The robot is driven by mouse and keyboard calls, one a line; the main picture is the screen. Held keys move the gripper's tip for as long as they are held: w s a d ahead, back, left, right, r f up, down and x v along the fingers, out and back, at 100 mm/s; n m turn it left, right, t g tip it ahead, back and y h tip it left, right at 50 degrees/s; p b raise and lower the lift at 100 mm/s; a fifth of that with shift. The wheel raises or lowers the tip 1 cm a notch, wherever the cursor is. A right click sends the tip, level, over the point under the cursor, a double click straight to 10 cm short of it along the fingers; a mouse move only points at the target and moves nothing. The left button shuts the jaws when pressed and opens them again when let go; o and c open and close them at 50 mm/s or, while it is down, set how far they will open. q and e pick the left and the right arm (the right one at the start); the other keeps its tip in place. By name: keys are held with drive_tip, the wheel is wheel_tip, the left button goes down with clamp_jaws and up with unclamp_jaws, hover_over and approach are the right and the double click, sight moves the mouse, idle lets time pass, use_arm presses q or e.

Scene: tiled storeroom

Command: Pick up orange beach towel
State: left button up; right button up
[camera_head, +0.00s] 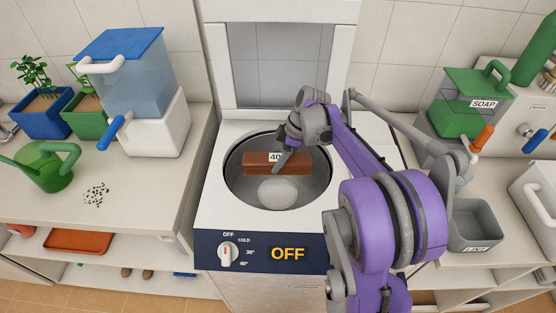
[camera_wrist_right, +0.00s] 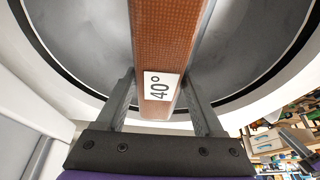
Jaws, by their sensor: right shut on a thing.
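The orange-brown folded towel (camera_head: 258,163) is a long block with a white "40°" label, in the round drum opening of the washing machine (camera_head: 215,220). It also shows in the right wrist view (camera_wrist_right: 165,50), running between the fingers with its label toward the wrist. My right gripper (camera_head: 281,162) reaches down from above and is shut on the towel near its middle. A finger hides part of the label in the head view. Whether the towel touches the drum's bottom I cannot tell. My left gripper is not in view.
The machine's dial (camera_head: 228,253) and "OFF" display (camera_head: 288,254) are on its front. At left are a blue-lidded dispenser (camera_head: 130,80) and a green watering can (camera_head: 45,165). At right are a green soap dispenser (camera_head: 455,119) and a grey lint bin (camera_head: 474,226).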

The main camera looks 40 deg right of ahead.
sight(275, 156)
drive_tip(key=r+p, duration=0.2)
drive_tip(key=w+r+p, duration=0.1)
drive_tip(key=r, duration=0.2)
drive_tip(key=r+p, duration=0.2)
drive_tip(key=shift+w+r+p, duration=0.15)
drive_tip(key=shift+p, duration=0.15)
